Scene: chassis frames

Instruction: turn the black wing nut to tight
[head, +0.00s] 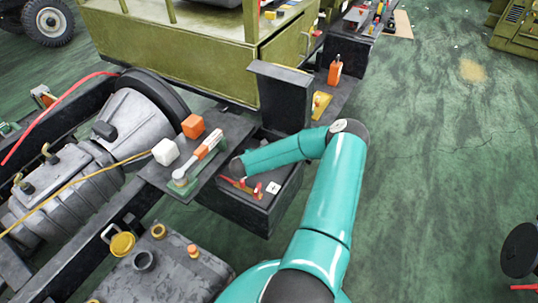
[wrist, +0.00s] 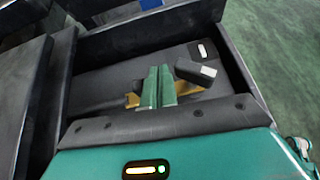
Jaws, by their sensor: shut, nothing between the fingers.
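My gripper (wrist: 159,72) shows in the wrist view as two green fingers, shut together and empty. It is over a dark open-topped box (wrist: 245,75), in front of a brass-coloured strip (wrist: 190,91). A small black block with a pale end (wrist: 195,72) is just right of the fingertips; I cannot tell whether it touches them. I cannot make out a wing nut shape for certain; the fingers hide part of the strip. In the head view my arm reaches down to this box (head: 253,212), and its dark wrist covers part of it.
A dark plate left of the box carries a lever with an orange grip (head: 207,145), an orange block (head: 193,126) and a white block (head: 165,152). A dark upright panel (head: 281,97) stands behind the box. Green floor (head: 430,170) at right is mostly clear.

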